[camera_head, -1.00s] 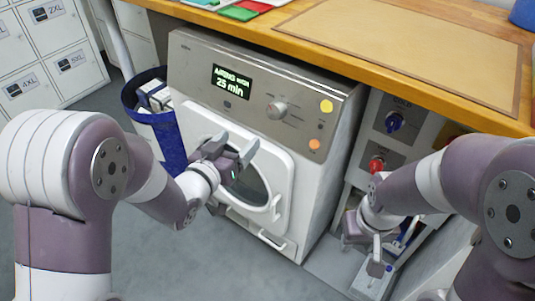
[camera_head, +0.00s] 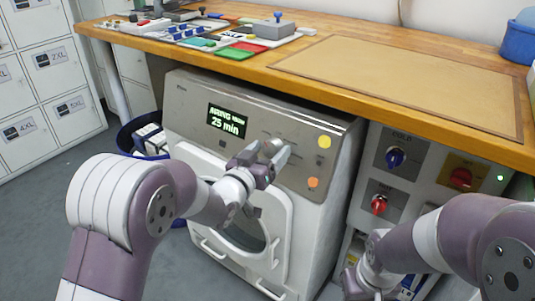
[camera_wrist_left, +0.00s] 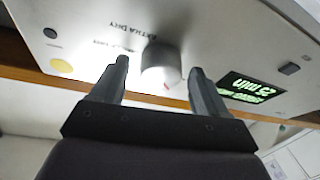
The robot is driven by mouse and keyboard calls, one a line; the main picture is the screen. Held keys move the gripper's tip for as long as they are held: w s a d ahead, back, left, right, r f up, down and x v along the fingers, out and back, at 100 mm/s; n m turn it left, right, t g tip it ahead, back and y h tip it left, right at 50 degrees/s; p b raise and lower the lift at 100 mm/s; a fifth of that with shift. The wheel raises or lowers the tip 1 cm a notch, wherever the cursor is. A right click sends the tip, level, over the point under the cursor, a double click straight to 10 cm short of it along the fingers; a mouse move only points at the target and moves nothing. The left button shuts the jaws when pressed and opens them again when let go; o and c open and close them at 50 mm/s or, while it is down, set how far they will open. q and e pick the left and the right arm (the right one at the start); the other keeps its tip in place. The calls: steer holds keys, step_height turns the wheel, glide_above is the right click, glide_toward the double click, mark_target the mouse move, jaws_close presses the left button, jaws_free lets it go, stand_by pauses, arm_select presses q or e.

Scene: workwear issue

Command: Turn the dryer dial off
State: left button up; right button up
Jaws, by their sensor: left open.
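The dryer (camera_head: 190,150) stands under the counter. Its lit display (camera_head: 227,121) reads "25 min". The dial (camera_head: 271,146) is a round grey knob on the dryer's panel, partly hidden by my left gripper in the head view. In the left wrist view the dial (camera_wrist_left: 161,62) appears between the two fingertips, with a small red mark at its edge. My left gripper (camera_head: 265,158) is open, its fingers one on each side of the dial; I cannot tell whether they touch it. My right gripper (camera_head: 360,285) is low at the bottom edge, partly out of frame, its opening unclear.
A yellow button (camera_head: 324,142) and an orange button (camera_head: 313,183) sit right of the dial. A panel on the right carries a blue knob (camera_head: 396,158) and red knobs (camera_head: 378,205). The wooden counter (camera_head: 240,77) overhangs the dryer. A blue bin (camera_head: 128,135) stands at left.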

arm_select(q)
steer(key=c, duration=1)
steer(key=shift+c, duration=0.2)
steer(key=shift+f, duration=0.1)
steer(key=shift+a+m+h+b, duration=0.1)
steer(key=shift+m+h+b, duration=0.25)
steer(key=shift+m, duration=0.55)
steer(key=m+h, duration=0.1)
steer(key=m, duration=0.1)
steer(key=shift+m+g, duration=0.4)
steer(key=m+g+h, duration=0.1)
steer(key=m, duration=0.5)
steer(key=shift+a+g+h+b, duration=0.1)
steer(key=shift+g+h+b, duration=0.25)
steer(key=shift+g, duration=0.05)
steer(key=shift+m, duration=0.4)
